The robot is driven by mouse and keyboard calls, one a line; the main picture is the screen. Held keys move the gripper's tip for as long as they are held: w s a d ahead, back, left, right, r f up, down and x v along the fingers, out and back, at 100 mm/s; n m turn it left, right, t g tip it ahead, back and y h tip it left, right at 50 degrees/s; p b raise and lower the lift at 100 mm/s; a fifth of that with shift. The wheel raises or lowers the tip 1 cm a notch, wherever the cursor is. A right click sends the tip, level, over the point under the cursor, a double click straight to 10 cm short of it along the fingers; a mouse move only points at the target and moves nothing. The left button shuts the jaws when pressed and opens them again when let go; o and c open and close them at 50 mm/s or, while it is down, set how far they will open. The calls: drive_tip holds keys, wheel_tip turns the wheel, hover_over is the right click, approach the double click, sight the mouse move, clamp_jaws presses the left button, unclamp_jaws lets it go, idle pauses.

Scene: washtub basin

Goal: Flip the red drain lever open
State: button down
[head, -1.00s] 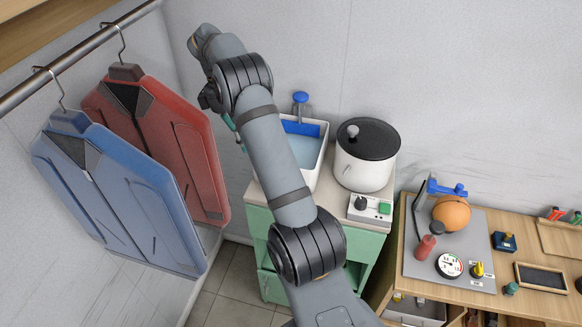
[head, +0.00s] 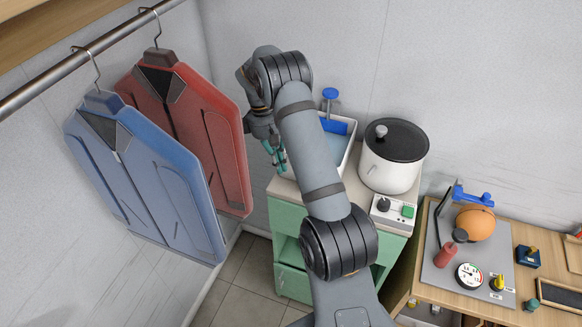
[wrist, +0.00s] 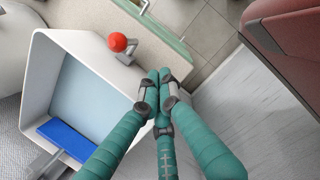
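The drain lever shows in the wrist view as a red ball knob (wrist: 118,42) on a short grey stem. It sits at the outer side of the white washtub basin (wrist: 48,75), over the pale counter edge. My gripper (wrist: 160,74) has teal fingers with their tips together, and nothing shows between them. The tips are to the right of and below the knob in the wrist view, apart from it. In the head view my gripper (head: 277,157) hangs at the left side of the basin (head: 350,147). The lever is hidden there behind my arm.
A blue-handled tap (head: 330,94) stands at the basin's back. A white pot (head: 388,172) with a black lid and a control box (head: 392,211) are to the right. Red (head: 225,150) and blue (head: 150,180) jackets hang close on the left of my gripper.

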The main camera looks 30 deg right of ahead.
drive_tip(key=s+d, duration=0.1)
drive_tip(key=s+d+p, duration=0.1)
drive_tip(key=s, duration=0.1)
drive_tip(key=shift+s+r, duration=0.1)
drive_tip(key=shift+r, duration=0.1)
drive_tip(key=shift+s+b, duration=0.1)
drive_tip(key=shift+b, duration=0.3)
